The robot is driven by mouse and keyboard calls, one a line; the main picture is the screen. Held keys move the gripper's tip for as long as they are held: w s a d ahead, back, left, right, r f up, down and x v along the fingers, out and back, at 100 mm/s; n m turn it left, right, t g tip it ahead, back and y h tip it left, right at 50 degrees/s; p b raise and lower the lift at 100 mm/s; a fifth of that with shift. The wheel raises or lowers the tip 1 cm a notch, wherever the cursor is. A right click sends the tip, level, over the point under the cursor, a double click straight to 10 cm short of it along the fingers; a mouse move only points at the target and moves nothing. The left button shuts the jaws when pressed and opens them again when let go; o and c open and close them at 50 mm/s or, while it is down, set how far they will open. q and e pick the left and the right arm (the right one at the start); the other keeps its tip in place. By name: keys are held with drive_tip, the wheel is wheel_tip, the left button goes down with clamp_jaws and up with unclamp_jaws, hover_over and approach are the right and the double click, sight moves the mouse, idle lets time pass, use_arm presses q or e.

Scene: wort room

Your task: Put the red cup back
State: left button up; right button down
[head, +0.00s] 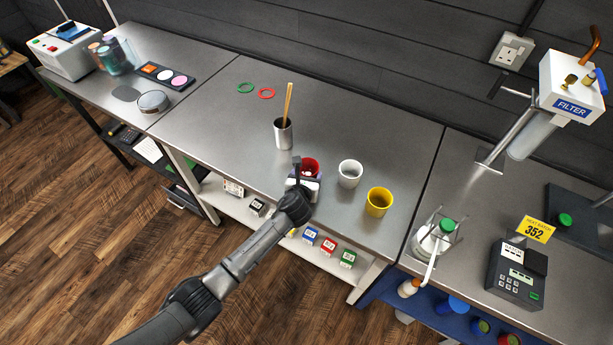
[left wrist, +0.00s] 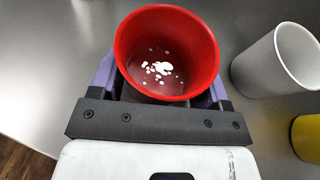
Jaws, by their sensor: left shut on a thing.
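The red cup (head: 310,165) is at the front part of the middle steel table, mostly hidden behind my left gripper in the head view. My left gripper (head: 305,180) is shut on it. In the left wrist view the red cup (left wrist: 166,60) stands between the fingers, with small white bits on its inner bottom. I cannot tell whether it touches the table. A white cup (head: 350,174) stands just right of it, and a yellow cup (head: 379,202) further right. A green ring (head: 245,87) and a red ring (head: 266,93) lie at the table's back. My right gripper is not in view.
A metal beaker (head: 284,134) with a wooden stick stands behind the red cup. Small coloured boxes (head: 328,246) sit on the shelf below. The tabletop around the rings is clear. A filter unit (head: 571,105) is at the right.

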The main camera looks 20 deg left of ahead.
use_arm(q)
drive_tip(key=shift+f, duration=0.1)
drive_tip(key=o, duration=1)
drive_tip(key=shift+c, duration=0.2)
drive_tip(key=shift+s+r, duration=0.15)
drive_tip(key=shift+r, duration=0.05)
drive_tip(key=p+v, duration=0.1)
drive_tip(key=v, duration=1)
drive_tip(key=shift+s+p, duration=0.35)
drive_tip(key=shift+p, duration=0.05)
drive_tip(key=shift+d, duration=0.1)
